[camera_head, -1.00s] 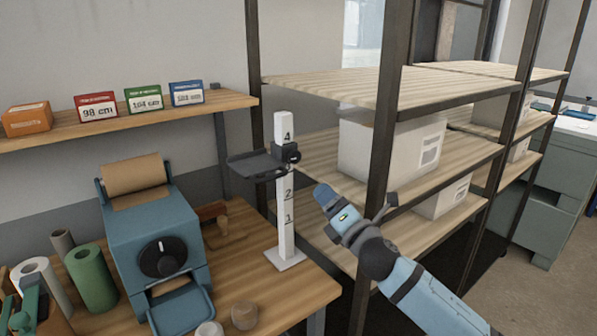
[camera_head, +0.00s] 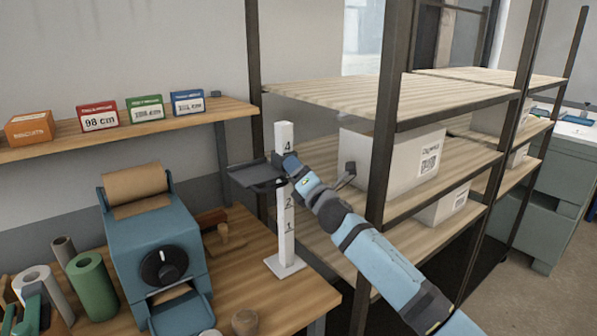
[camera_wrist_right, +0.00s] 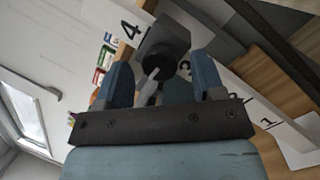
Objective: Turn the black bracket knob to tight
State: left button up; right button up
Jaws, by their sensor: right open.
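The bracket's flat black plate (camera_head: 252,176) sticks out left of the post, near the number 3 level. My right gripper (camera_wrist_right: 162,66) is open, with its blue fingers on either side of the knob in that view; I cannot tell whether they touch it. In the head view my right gripper (camera_head: 290,168) covers the knob. My left gripper is not in view.
The post stands on a wooden bench (camera_head: 240,268) beside a blue paper dispenser (camera_head: 155,235) with its own black dial. A metal-framed shelf rack (camera_head: 385,130) with white boxes (camera_head: 385,160) stands close on the right. Small coloured boxes sit on the wall shelf (camera_head: 60,137).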

jog(key=shift+c, duration=0.6)
jog(key=c, duration=0.8)
